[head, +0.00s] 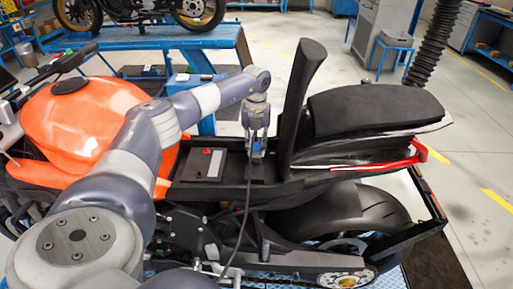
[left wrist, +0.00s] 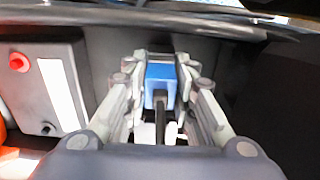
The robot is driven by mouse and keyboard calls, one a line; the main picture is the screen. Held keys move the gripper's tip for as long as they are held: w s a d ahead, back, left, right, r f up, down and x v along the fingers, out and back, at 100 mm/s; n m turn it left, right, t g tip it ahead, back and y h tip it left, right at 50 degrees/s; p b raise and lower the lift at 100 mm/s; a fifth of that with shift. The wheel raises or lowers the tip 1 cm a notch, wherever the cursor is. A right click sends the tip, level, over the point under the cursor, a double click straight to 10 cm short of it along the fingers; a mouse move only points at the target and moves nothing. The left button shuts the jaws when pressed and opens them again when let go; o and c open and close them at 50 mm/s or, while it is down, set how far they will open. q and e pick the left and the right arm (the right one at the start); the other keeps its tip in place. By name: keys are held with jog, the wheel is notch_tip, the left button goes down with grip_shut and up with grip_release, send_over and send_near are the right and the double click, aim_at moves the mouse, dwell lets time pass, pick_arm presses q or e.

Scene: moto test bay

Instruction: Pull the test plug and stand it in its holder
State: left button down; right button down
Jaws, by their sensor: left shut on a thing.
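The blue test plug (left wrist: 160,76) sits between the fingers of my left gripper (head: 257,150), which is shut on it. In the head view only a bit of blue shows between the fingers, low over the black tray under the raised seat. A black cable (head: 246,205) runs from the plug down past the motorcycle's side. It also shows below the plug in the left wrist view. Whether the plug is still in a socket cannot be told, as its far end is hidden. I cannot make out the holder for certain. My right gripper is not in view.
A battery (head: 204,165) with a red terminal lies left of the gripper. The upright black seat (head: 304,85) stands close to its right. The orange tank (head: 75,125) is at left. A blue bench (head: 150,38) with small blue items stands behind.

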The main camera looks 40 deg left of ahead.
aim_at(256, 140)
pick_arm(q)
jog(key=shift+r, duration=0.1)
jog(key=shift+r+p, duration=1.25)
jog(key=shift+r, duration=0.1)
jog(key=shift+r+p, duration=1.4)
jog(key=shift+r, duration=0.2)
jog(key=shift+r, duration=0.2)
jog(key=shift+r+p, duration=2.05)
jog(key=shift+r, duration=0.25)
